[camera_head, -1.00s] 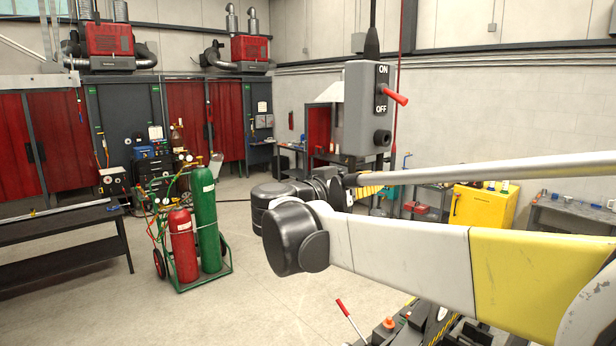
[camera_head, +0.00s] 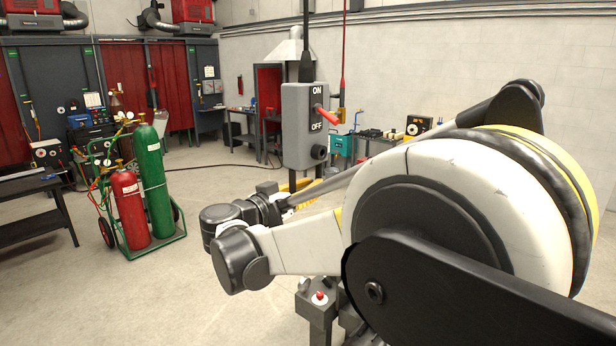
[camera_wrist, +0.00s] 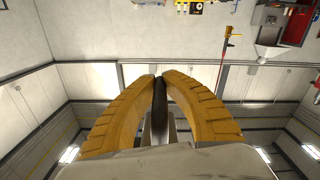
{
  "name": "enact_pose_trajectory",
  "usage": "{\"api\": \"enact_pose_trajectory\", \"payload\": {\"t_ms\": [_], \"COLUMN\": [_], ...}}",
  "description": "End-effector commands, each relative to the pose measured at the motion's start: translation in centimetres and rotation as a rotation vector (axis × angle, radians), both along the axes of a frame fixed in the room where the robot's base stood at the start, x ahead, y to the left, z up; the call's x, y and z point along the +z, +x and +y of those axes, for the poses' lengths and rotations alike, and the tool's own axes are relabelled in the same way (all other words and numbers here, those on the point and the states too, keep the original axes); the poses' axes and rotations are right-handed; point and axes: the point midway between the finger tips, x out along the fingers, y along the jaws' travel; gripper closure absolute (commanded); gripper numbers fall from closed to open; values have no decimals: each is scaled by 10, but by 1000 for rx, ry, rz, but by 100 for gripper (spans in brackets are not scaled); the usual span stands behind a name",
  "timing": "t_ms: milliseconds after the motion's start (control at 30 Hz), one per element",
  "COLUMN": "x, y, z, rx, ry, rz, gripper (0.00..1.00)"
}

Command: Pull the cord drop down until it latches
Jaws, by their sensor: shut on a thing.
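The cord drop is a grey box (camera_head: 301,135) with ON and OFF marks and a red lever (camera_head: 325,116), hanging upright from a black cable (camera_head: 306,45). My gripper (camera_head: 303,184) is at the box's lower end in the head view, with its yellow fingers mostly hidden behind it. In the wrist view my gripper (camera_wrist: 159,78) has both yellow fingers shut on a narrow dark part of the cord drop (camera_wrist: 159,103). Which part they hold, and whether any latch has engaged, cannot be seen.
A green cart with a red cylinder (camera_head: 129,207) and a green cylinder (camera_head: 151,180) stands at the left, beside a dark bench (camera_head: 28,193). Red-curtained booths (camera_head: 125,85) line the back. A red cord (camera_head: 344,50) hangs behind the box.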

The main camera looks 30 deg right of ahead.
Motion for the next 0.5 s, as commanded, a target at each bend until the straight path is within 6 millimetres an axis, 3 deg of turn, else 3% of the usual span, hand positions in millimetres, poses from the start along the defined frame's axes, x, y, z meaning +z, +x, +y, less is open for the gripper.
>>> {"api": "enact_pose_trajectory", "payload": {"t_ms": [33,200,500], "x": [-14,-29,-33], "y": [0,0,0], "z": [0,0,0], "rx": [0,0,0], "ry": [2,2,1], "rz": [1,1,0], "gripper": [100,100,100]}}
